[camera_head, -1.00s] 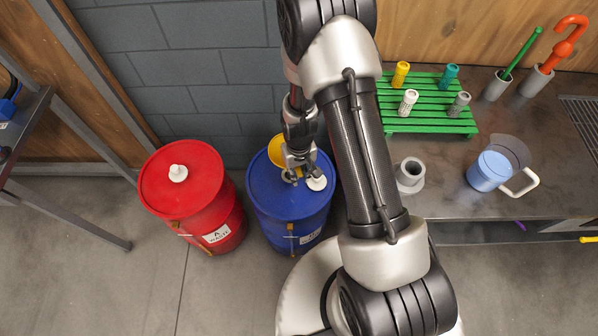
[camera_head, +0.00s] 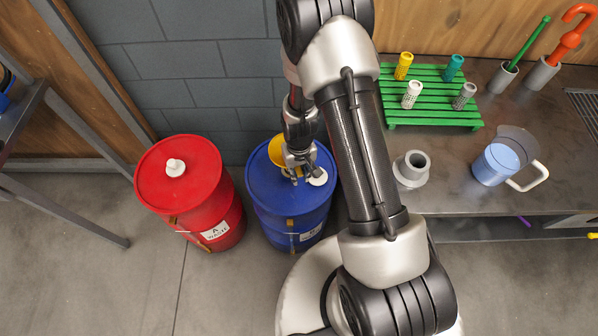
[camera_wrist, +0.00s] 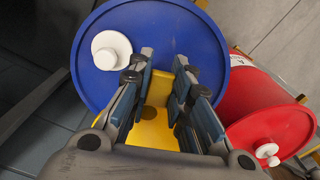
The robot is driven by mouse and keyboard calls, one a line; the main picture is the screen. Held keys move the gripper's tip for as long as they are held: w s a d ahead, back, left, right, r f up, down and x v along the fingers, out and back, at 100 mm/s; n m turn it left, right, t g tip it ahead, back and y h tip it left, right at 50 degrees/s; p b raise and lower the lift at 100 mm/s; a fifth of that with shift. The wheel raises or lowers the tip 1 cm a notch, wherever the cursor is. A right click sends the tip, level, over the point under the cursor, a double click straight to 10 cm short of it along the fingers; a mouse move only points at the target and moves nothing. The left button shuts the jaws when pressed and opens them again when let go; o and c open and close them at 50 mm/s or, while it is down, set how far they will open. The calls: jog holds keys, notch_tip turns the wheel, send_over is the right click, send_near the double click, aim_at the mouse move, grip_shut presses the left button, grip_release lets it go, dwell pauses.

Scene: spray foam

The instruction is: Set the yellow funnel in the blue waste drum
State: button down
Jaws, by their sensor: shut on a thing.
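The yellow funnel (camera_head: 276,152) is at the far side of the blue waste drum's top, partly hidden by my gripper. The blue waste drum (camera_head: 268,205) stands upright on the floor, with a white cap (camera_head: 318,177) on its lid. My gripper (camera_head: 299,173) is over the lid, shut on the funnel. In the wrist view, my gripper's fingers (camera_wrist: 163,88) pinch a yellow upright part of the funnel (camera_wrist: 152,134), whose wider body lies below, between the fingers. The blue lid (camera_wrist: 180,35) is behind it. I cannot tell whether the funnel's spout is in an opening.
A red waste drum (camera_head: 188,200) with a white cap stands to the left. On the bench at right are a green rack (camera_head: 430,112) with several small bottles, a grey ring-based fitting (camera_head: 411,168) and a blue-filled jug (camera_head: 492,165). A wall is close behind the drums.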

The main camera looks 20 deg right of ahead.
jog(key=shift+f, duration=0.2)
jog(key=shift+f+b, duration=0.3)
jog(key=shift+b, duration=0.1)
jog(key=shift+f+b, duration=2.1)
jog(key=shift+f, duration=1.3)
jog(key=c, duration=1.4)
grip_release()
jog(key=shift+s, duration=0.2)
jog(key=shift+s+d, duration=0.1)
jog(key=shift+s, duration=2.2)
